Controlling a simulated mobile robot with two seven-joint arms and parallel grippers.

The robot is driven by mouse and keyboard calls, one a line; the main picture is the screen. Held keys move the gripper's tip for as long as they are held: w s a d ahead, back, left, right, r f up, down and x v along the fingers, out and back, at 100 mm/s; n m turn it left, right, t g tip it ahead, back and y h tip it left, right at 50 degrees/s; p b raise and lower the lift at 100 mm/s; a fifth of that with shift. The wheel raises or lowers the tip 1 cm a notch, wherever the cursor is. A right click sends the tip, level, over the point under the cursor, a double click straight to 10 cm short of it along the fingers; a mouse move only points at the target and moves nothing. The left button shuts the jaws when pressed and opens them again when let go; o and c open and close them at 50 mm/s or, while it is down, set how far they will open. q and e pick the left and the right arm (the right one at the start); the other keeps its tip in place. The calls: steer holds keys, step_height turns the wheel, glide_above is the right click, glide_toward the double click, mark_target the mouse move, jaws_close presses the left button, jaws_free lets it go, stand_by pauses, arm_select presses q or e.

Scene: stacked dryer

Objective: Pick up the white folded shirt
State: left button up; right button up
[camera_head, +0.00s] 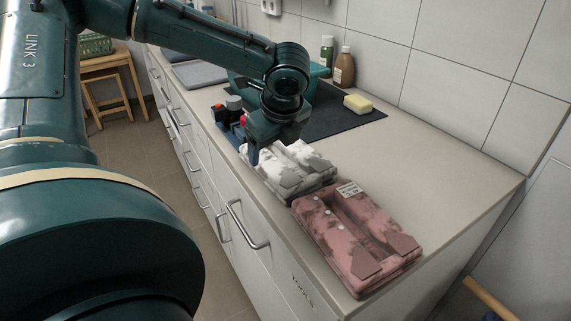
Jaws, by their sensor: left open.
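The white folded shirt (303,166) lies on the counter, near its front edge, in the middle of the head view. It is white with grey patches. My left gripper (259,150) is over the far left end of the shirt, pointing down, with one finger showing at the shirt's left edge. The gripper is open. My wrist hides the far part of the shirt, and I cannot tell whether the fingers touch it. My right gripper is not in the view.
A pink folded shirt (357,236) lies just right of the white one. A dark mat (335,115) with a yellow sponge (358,104) is behind, with two bottles (344,68) by the tiled wall. The counter's right part (450,180) is clear. Drawer handles (243,224) stick out in front.

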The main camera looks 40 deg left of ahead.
mark_target(270, 163)
arm_select(q)
steer(key=x, duration=0.6)
steer(key=shift+a+f+b, duration=0.1)
steer(key=shift+f+b, duration=0.2)
steer(key=c, duration=1.2)
steer(key=shift+r, duration=0.1)
